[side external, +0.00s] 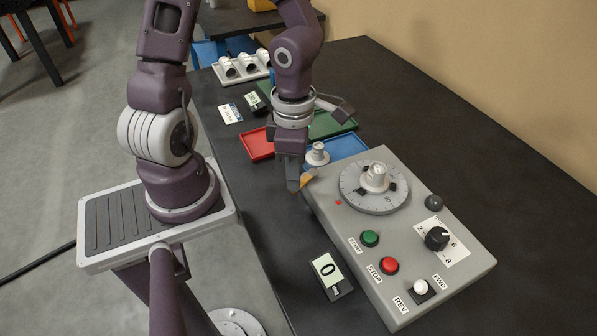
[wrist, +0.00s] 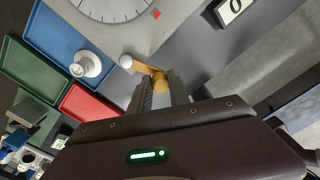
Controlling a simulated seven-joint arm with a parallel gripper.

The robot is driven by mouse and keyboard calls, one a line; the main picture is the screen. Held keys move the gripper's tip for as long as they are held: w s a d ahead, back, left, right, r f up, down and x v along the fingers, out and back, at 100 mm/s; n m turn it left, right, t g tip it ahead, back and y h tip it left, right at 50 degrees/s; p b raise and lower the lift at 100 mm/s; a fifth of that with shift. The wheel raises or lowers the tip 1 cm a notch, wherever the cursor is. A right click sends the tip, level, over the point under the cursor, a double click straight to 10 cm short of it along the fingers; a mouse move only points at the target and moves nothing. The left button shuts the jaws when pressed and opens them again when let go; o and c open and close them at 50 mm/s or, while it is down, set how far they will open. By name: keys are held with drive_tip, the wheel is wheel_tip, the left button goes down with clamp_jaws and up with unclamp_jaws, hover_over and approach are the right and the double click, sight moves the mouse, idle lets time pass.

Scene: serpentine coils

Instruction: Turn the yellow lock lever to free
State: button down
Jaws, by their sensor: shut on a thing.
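The yellow lock lever (wrist: 159,80) sits at the edge of the grey control box (side external: 458,270), by the dial. In the side view the lever (side external: 306,180) is mostly hidden behind my fingers. In the wrist view my gripper (wrist: 160,83) is shut on the lever's yellow end. A pale round pivot (wrist: 126,61) shows at the lever's other end. The graduated dial (side external: 352,199) has a white part clamped at its centre. A red mark (side external: 338,203) lies on the box beside it.
The box carries a green button (side external: 370,239), a red button (side external: 389,265), a black knob (side external: 437,238) and a switch (side external: 420,287). A display reading 0 (side external: 328,269) lies in front. Red (side external: 258,144), green (side external: 330,125) and blue (side external: 341,147) trays lie behind my gripper. The table's right side is clear.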

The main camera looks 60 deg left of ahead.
drive_tip(key=shift+a+m, duration=0.2)
drive_tip(key=shift+m, duration=0.1)
drive_tip(key=c, duration=1.2)
unclamp_jaws()
drive_tip(key=shift+c, duration=0.2)
wheel_tip(320, 180, up, 3)
drive_tip(key=shift+s+d+r, duration=0.15)
drive_tip(key=shift+s+r, duration=0.05)
drive_tip(key=shift+s, duration=0.05)
drive_tip(key=shift+d+r, duration=0.1)
drive_tip(key=shift+r, duration=0.25)
wheel_tip(320, 180, up, 6)
drive_tip(key=shift+w+a, duration=0.2)
drive_tip(key=shift+a, duration=0.05)
